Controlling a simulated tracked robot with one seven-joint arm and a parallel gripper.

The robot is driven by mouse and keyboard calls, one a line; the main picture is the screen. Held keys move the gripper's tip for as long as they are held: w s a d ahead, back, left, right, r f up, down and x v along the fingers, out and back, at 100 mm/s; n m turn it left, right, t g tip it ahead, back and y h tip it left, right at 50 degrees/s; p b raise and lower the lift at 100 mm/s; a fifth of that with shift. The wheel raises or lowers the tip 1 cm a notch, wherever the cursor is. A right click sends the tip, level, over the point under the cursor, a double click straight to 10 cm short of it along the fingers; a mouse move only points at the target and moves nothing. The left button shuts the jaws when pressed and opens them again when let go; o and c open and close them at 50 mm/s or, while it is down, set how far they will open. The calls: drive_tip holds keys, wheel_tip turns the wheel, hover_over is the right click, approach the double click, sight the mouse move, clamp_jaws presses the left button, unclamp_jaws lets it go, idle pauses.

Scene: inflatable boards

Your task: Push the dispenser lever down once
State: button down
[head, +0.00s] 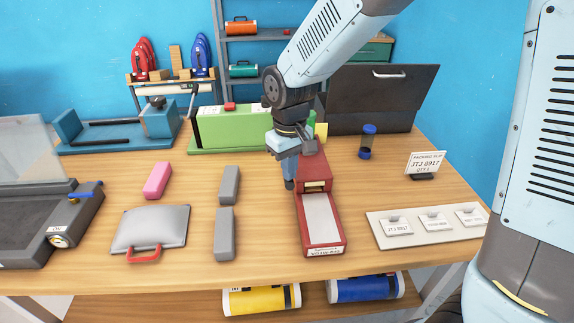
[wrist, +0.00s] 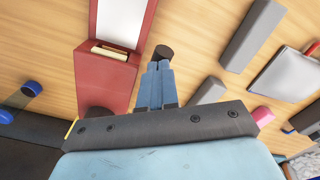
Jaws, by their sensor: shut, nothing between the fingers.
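The red dispenser (head: 312,172) stands on the table, with a pale strip down its sloping front and a label at its near end. In the wrist view the dispenser (wrist: 103,77) is left of my fingers. My gripper (head: 289,186) is shut and empty, pointing down close beside the dispenser's left side. In the wrist view my gripper (wrist: 161,66) has its blue fingers together. My arm hides part of the dispenser's back in the head view.
Two grey blocks (head: 225,234), a pink block (head: 157,180) and a grey case with a red handle (head: 150,228) lie to the left. A green machine (head: 232,131) stands behind. A blue-capped cylinder (head: 367,141) and a card board (head: 428,240) are right.

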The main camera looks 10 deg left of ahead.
drive_tip(key=shift+f, duration=4.5)
drive_tip(key=shift+r, duration=6.3)
drive_tip(key=d+r+m+t, duration=0.1)
drive_tip(key=d+r+m, duration=0.1)
drive_tip(key=d+r, duration=0.5)
drive_tip(key=d+r+m+t, duration=0.2)
drive_tip(key=d+r, duration=0.1)
drive_tip(key=d, duration=0.7)
drive_tip(key=s+d+r+m+t, duration=0.1)
drive_tip(key=s+d+r+m, duration=0.1)
drive_tip(key=s+d, duration=0.3)
drive_tip(key=s+d+r+m+t, duration=0.1)
drive_tip(key=s+d+r+m, duration=0.1)
drive_tip(key=s+d, duration=0.3)
drive_tip(key=d+r, duration=0.1)
drive_tip(key=d, duration=0.2)
drive_tip(key=shift+s+d+m+t, duration=0.3)
drive_tip(key=shift+s+d+m, duration=0.1)
